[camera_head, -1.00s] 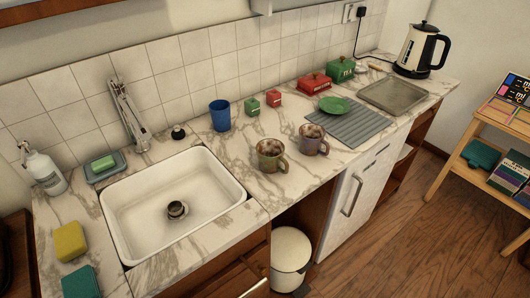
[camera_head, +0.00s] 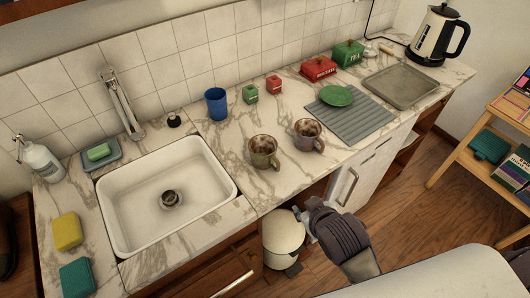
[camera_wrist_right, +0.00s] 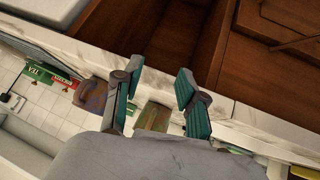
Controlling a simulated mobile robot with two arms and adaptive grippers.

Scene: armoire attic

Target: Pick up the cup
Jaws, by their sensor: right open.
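A brown-green mug (camera_head: 263,151) and a purple-brown mug (camera_head: 307,136) stand upright, side by side, near the counter's front edge. A plain blue cup (camera_head: 216,104) stands farther back by the tiled wall. My right gripper (camera_head: 308,222) is in front of the counter, below and apart from the two mugs. In the right wrist view its two teal-padded fingers (camera_wrist_right: 159,80) are spread with nothing held between them. There the brown-green mug (camera_wrist_right: 152,118) shows between the fingers' lower parts, and the purple-brown mug (camera_wrist_right: 92,95) lies to the left. My left gripper is not in view.
A white sink (camera_head: 168,196) lies left of the mugs. A grey drying mat (camera_head: 352,118) with a green plate (camera_head: 336,95) lies to their right. Red (camera_head: 319,67) and green (camera_head: 348,52) boxes and a kettle (camera_head: 437,38) stand behind. A bin (camera_head: 283,238) is under the counter.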

